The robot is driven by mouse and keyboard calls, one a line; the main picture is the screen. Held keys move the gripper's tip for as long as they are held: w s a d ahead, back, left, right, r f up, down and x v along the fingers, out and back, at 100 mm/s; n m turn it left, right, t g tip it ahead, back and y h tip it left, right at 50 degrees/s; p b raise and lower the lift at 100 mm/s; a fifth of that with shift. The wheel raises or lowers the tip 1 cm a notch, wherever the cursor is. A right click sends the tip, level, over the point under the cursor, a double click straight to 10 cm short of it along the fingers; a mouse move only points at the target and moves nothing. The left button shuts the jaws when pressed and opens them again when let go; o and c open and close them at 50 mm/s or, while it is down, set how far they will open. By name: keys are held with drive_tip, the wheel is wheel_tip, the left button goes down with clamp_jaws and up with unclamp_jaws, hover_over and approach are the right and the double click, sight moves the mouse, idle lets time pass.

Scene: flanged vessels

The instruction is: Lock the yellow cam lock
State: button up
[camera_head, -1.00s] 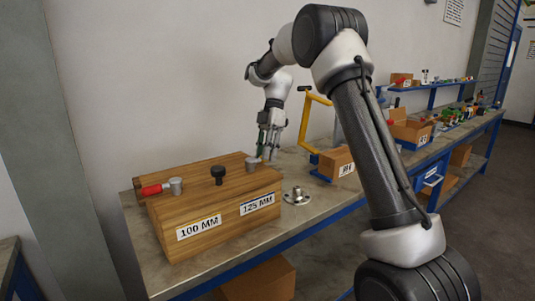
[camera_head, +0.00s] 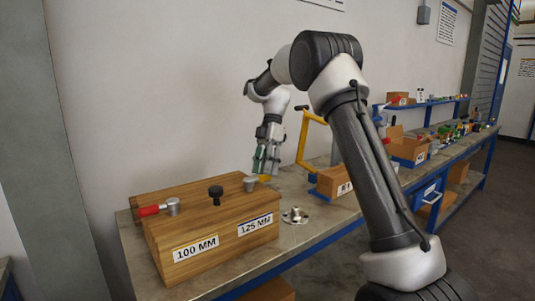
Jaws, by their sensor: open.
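The yellow cam lock shows a small bit of yellow handle (camera_head: 264,178) beside a grey cylindrical head (camera_head: 250,184) at the back right of a wooden box (camera_head: 160,230). My gripper (camera_head: 265,168) is open and points down right above the yellow handle. Its fingers hide part of the handle, and I cannot tell whether they touch it. A second cam lock with a red handle (camera_head: 149,211) lies at the box's left, its handle pointing left. A black knob (camera_head: 215,194) stands between the two.
The box bears the labels 100 MM (camera_head: 195,248) and 125 MM (camera_head: 255,225). A metal flange (camera_head: 295,216) lies on the bench right of the box. A yellow frame (camera_head: 304,145) and a cardboard box (camera_head: 338,183) stand farther right. The wall is close behind my gripper.

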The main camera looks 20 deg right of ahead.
drive_tip(key=v, duration=1)
drive_tip(key=shift+r, duration=0.2)
drive_tip(key=shift+w, duration=0.1)
